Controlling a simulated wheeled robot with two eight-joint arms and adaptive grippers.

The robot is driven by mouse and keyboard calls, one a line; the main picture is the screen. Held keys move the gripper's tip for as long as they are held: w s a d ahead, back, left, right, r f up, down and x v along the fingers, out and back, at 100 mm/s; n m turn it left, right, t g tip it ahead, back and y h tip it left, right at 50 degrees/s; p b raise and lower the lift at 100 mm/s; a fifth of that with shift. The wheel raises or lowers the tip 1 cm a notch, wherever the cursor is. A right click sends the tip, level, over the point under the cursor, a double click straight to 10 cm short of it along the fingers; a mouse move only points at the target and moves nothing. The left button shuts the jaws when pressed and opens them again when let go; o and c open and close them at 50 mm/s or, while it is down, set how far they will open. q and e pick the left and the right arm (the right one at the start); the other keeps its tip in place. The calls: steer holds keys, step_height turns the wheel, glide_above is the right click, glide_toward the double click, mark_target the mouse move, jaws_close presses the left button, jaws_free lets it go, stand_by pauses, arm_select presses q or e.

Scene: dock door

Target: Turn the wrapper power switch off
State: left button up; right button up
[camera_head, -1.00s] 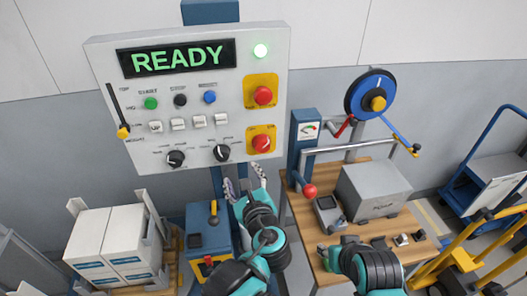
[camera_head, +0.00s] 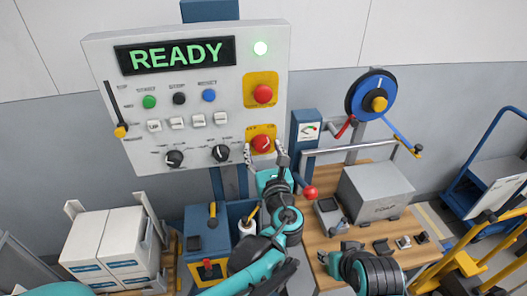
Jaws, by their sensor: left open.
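The control panel (camera_head: 225,85) shows READY on its display. A red rotary switch (camera_head: 262,143) sits on a yellow plate at the panel's lower right; I take it for the power switch, though its label is too small to read. My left gripper (camera_head: 265,156) is open just below and in front of this switch, with one finger toward each side of it. I cannot tell whether the fingers touch it. My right gripper (camera_head: 343,252) is low over the wooden table's front left part; its fingers are too unclear to judge.
A red mushroom button (camera_head: 263,94) on a yellow plate is just above the switch. A black knob (camera_head: 221,153) is close on the left. A red ball-ended lever (camera_head: 310,192) stands near the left gripper's right side. A grey box (camera_head: 375,191) is on the table (camera_head: 315,240).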

arm_select(q)
steer(key=c, duration=1.2)
steer(key=shift+n, duration=0.4)
steer(key=n, duration=0.3)
steer(key=shift+n+p, duration=0.3)
steer(key=shift+p, duration=0.05)
steer(key=n, duration=0.4)
steer(key=shift+d+r+n, duration=0.1)
steer(key=shift+n, duration=0.2)
steer(key=n+p, duration=0.1)
steer(key=n, duration=0.3)
steer(key=shift+n, duration=2.5)
